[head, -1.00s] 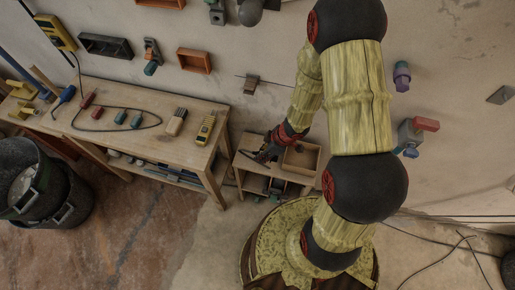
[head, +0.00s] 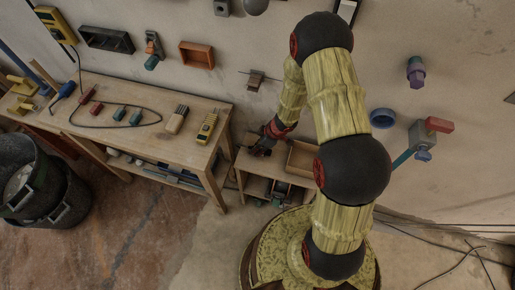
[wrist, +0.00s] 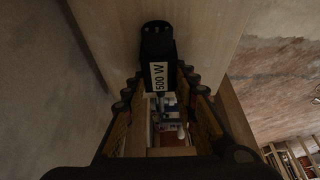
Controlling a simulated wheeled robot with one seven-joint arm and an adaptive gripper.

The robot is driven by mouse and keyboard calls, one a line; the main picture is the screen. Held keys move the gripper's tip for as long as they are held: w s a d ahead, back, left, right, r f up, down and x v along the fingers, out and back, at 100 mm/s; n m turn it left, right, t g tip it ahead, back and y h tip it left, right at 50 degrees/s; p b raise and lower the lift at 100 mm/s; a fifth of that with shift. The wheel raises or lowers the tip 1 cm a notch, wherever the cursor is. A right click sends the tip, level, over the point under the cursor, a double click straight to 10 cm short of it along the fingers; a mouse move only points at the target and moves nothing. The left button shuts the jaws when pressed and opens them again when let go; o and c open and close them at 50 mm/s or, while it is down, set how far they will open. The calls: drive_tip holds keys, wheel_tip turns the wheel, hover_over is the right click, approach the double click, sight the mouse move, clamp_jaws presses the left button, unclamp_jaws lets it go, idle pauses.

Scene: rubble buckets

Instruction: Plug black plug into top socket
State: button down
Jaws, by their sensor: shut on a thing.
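My gripper (wrist: 160,90) is shut on a black plug (wrist: 157,38) with a white "500 W" label, seen up close in the wrist view. The plug points away from my palm, over a pale wooden surface. In the head view my gripper (head: 262,147) is low over the left part of the small wooden shelf unit (head: 276,166), and the plug is too small and dark there to make out. A grey wall fitting (head: 418,134) with a red and a blue part is on the right. I cannot tell which fitting is the top socket.
A workbench (head: 150,87) with a cord, brushes and a yellow meter stands left of the shelf unit. Black buckets (head: 48,190) stand at far left. An orange wall box (head: 197,54) and a purple fitting (head: 415,72) are on the wall. Cables lie on the right floor.

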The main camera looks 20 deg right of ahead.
drive_tip(key=shift+f, duration=0.1)
drive_tip(key=c, duration=1.5)
unclamp_jaws()
drive_tip(key=shift+o, duration=0.4)
drive_tip(key=shift+f+b, duration=0.1)
drive_tip(key=shift+b, duration=0.35)
drive_tip(key=p+v, duration=0.1)
drive_tip(key=v, duration=0.1)
drive_tip(key=p+v, duration=0.3)
drive_tip(key=v, duration=0.2)
drive_tip(key=shift+s+a, duration=0.2)
drive_tip(key=shift+a, duration=0.15)
drive_tip(key=shift+s+d+r+p, duration=0.2)
drive_tip(key=shift+r+p, duration=0.2)
drive_tip(key=shift+r, duration=0.05)
